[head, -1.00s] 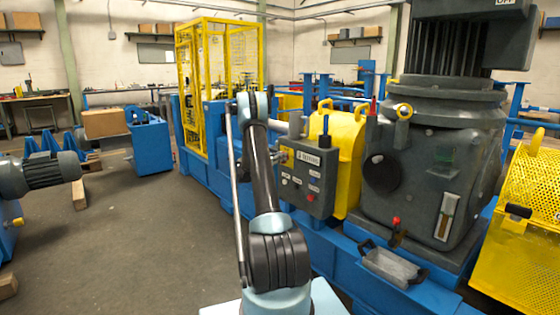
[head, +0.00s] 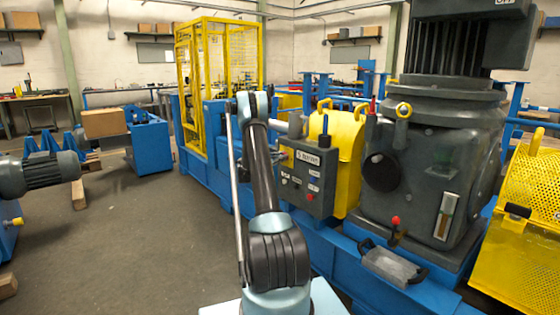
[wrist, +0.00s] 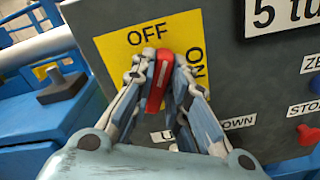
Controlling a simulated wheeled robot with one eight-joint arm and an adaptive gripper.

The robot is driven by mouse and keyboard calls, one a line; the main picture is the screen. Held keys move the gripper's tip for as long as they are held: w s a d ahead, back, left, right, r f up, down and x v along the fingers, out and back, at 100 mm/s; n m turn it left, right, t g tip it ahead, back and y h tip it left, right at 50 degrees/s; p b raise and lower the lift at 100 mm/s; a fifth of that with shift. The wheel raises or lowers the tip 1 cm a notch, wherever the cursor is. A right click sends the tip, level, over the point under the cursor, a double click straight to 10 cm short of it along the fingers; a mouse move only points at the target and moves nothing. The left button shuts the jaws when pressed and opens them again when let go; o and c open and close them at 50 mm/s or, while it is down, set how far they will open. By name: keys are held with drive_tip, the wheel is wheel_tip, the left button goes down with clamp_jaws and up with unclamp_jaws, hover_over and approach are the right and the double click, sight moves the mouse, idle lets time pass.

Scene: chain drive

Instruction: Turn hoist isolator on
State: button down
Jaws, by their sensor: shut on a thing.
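The red isolator handle (wrist: 158,82) stands on a yellow plate (wrist: 118,48) on the grey control box in the wrist view. The plate reads OFF above the handle and ON, turned sideways, to its right. The handle points roughly up the picture, between the two words. My gripper (wrist: 161,68) is shut on the handle, one finger on each side.
Other labels and a red star-shaped knob (wrist: 308,134) are at the box's right side. A yellow cover (head: 344,150) and a large grey housing (head: 440,160) stand right of the box.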

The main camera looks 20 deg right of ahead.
drive_tip(key=m, duration=0.8)
drive_tip(key=f+m, duration=0.1)
drive_tip(key=m, duration=0.3)
drive_tip(key=shift+s+d, duration=0.15)
drive_tip(key=shift+s, duration=0.25)
drive_tip(key=shift+m, duration=0.3)
drive_tip(key=c, duration=1.6)
unclamp_jaws()
drive_tip(key=shift+f, duration=0.1)
drive_tip(key=shift+o, duration=0.2)
drive_tip(key=v, duration=1.2)
